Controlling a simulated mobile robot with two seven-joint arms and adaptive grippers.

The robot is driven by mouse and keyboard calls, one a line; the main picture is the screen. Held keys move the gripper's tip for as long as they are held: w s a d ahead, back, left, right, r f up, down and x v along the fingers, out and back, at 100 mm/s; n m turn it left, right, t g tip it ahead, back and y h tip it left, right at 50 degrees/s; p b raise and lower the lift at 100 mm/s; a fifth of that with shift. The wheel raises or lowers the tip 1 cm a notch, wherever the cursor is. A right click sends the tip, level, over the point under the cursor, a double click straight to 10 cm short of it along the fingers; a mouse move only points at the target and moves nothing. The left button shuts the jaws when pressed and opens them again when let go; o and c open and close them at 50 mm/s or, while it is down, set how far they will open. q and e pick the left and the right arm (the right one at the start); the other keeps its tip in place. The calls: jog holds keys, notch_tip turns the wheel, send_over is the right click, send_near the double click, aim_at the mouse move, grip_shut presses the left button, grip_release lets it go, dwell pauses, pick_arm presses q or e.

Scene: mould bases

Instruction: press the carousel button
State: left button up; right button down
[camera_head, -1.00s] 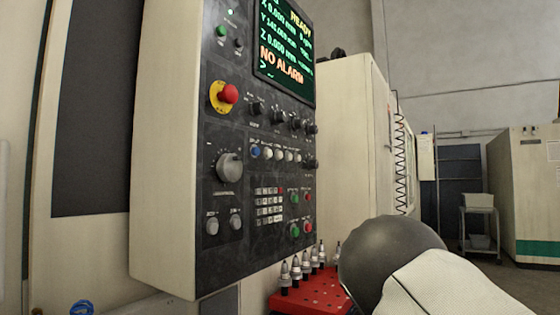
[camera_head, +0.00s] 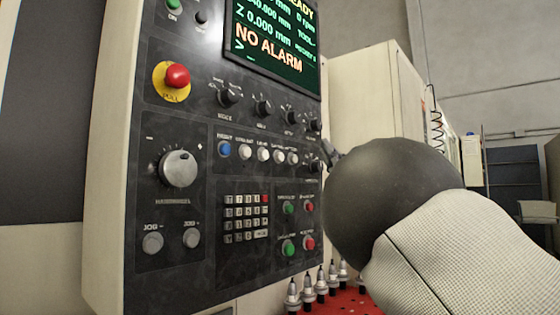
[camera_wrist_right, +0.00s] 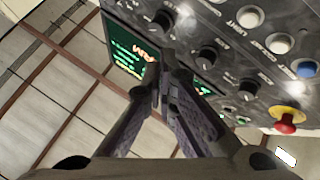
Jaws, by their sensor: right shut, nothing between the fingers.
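The dark control panel (camera_head: 180,115) fills the left and middle of the head view. A row of round buttons crosses it, with a blue button (camera_head: 224,149) at the left and pale buttons (camera_head: 263,154) to its right. The labels are too small to tell which one is the carousel button. My right gripper (camera_head: 330,154) shows only as a small tip at the panel's right edge, mostly hidden behind my dark round wrist. In the right wrist view my right gripper (camera_wrist_right: 162,78) is shut and empty, in front of the panel's knobs and screen. Contact cannot be told. My left gripper is out of view.
A red emergency knob (camera_head: 177,77), a handwheel (camera_head: 178,168) and selector knobs (camera_head: 228,97) stick out of the panel. The screen (camera_head: 275,40) reads NO ALARM. A red tray (camera_head: 350,302) with several tool holders (camera_head: 308,286) stands below right.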

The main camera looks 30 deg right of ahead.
aim_at(280, 157)
jog(key=shift+a+r+y, duration=0.25)
jog(key=shift+y, duration=0.05)
pick_arm(q)
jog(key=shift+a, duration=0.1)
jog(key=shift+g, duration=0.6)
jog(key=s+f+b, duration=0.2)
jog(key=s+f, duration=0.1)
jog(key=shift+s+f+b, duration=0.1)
jog(key=shift+b, duration=0.2)
pick_arm(e)
jog(key=w+a, duration=0.3)
jog(key=w, duration=0.5)
jog(key=shift+w+a, duration=0.1)
jog(key=shift+a, duration=0.1)
jog(key=shift+w+a, duration=0.1)
jog(key=shift+w, duration=0.2)
